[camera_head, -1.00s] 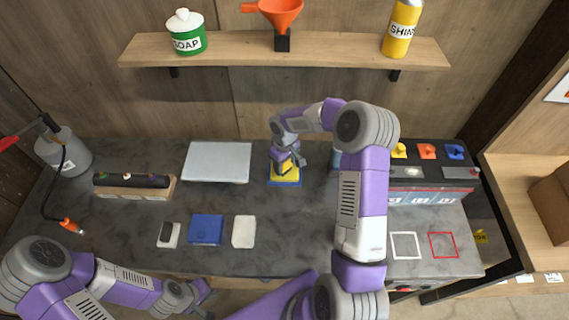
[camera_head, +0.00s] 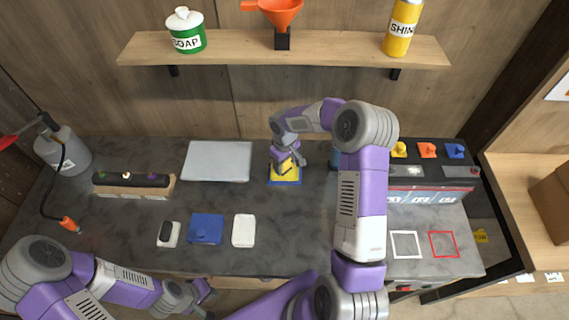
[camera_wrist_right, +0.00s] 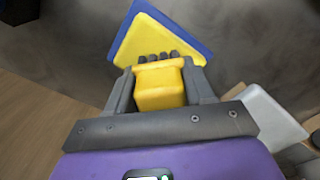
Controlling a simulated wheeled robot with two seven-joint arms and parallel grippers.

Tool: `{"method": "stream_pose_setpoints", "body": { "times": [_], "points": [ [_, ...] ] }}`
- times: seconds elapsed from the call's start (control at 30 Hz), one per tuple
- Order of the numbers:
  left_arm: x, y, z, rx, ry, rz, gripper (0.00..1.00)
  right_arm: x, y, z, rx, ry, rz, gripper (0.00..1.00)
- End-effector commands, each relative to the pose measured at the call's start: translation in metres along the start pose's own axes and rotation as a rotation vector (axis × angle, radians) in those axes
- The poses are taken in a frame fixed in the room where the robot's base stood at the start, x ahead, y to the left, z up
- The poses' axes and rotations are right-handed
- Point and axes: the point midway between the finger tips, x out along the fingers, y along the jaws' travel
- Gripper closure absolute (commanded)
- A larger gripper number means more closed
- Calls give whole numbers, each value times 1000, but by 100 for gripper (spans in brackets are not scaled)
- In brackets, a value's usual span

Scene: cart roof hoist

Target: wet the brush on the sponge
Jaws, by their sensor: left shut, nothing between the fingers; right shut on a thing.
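My right gripper (camera_wrist_right: 158,92) is shut on the yellow handle of the brush (camera_wrist_right: 160,84), seen in the right wrist view. The brush's dark bristle tufts point at the yellow sponge (camera_wrist_right: 152,36), which lies on a blue tray (camera_wrist_right: 199,46). Whether the bristles touch the sponge I cannot tell. In the head view the right gripper (camera_head: 285,163) is over the sponge (camera_head: 284,174) and partly hides it, and the brush is hard to make out there. My left gripper (camera_head: 206,301) is shut and empty at the front edge of the counter.
A grey panel (camera_head: 216,161) lies left of the sponge. A blue pad (camera_head: 206,229) and a white pad (camera_head: 243,230) lie nearer the front. A rack with coloured handles (camera_head: 427,150) stands at the right. A shelf (camera_head: 330,52) runs above the back. Bare counter lies right of the white pad.

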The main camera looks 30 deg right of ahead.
Motion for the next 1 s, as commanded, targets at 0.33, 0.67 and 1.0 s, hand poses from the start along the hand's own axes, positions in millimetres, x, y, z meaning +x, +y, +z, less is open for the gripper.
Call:
{"method": "stream_pose_setpoints", "body": {
  "times": [0.33, 0.67, 1.0],
  "points": [
    [0, 0, 0, 0, 0, 0, 100, 2, -1, 1, 0, -4, -2, 72],
    [-15, 6, 1, 0, 0, 0, 100, -21, 0, 0, -2, -1, 0, 72],
    [-32, 12, 1, 0, 0, 0, 100, -49, 0, 0, 0, -1, 0, 72]
  ]
}}
